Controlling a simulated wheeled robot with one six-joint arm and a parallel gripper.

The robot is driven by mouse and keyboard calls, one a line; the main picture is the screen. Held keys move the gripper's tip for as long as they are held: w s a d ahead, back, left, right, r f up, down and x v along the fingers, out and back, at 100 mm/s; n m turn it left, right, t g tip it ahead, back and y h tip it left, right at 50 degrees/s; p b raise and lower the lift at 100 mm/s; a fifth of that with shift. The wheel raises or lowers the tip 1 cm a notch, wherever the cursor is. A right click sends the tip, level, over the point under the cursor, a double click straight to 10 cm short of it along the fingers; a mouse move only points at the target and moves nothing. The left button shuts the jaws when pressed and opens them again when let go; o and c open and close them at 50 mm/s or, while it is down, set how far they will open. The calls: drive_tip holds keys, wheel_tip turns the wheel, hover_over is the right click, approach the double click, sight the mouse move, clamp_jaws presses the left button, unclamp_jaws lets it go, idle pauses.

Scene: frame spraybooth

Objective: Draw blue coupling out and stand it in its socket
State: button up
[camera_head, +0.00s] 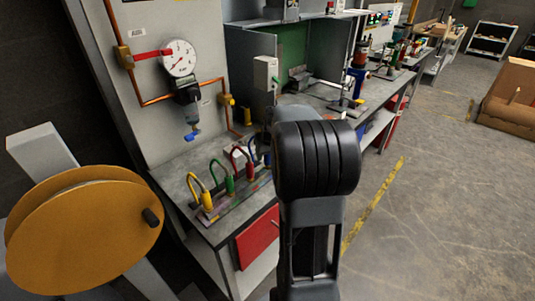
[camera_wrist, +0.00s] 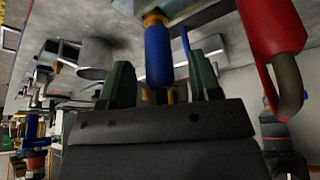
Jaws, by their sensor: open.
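The blue coupling (camera_wrist: 158,56) stands between the two dark green fingers of my gripper (camera_wrist: 160,82) in the wrist view, which looks upside down. The fingers are apart, one on each side of it, and I cannot tell that either touches it. Its brass-coloured end (camera_wrist: 154,19) meets the rack at the top. In the head view only a bit of the blue coupling (camera_head: 267,157) shows; my arm hides the rest and the gripper. I cannot make out its socket.
The red coupling (camera_wrist: 270,28) is close on the right in the wrist view. Yellow (camera_head: 207,200), green (camera_head: 229,184) and red hoses stand in a row on the bench. A pressure gauge (camera_head: 179,58) and copper pipes are on the panel behind. Open floor lies at right.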

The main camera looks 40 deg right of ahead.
drive_tip(key=v, duration=1.3)
drive_tip(key=s+a+f+n, duration=0.1)
drive_tip(key=s+a+f, duration=0.1)
drive_tip(key=s+a, duration=0.2)
drive_tip(key=s+a+f+n+p, duration=0.1)
drive_tip(key=s+a+f, duration=0.2)
drive_tip(key=a, duration=0.7)
drive_tip(key=s+a+f+n+y, duration=0.1)
drive_tip(key=s+a+f, duration=0.2)
drive_tip(key=s+a, duration=0.3)
drive_tip(key=shift+a+g, duration=0.3)
drive_tip(key=shift+a, duration=0.85)
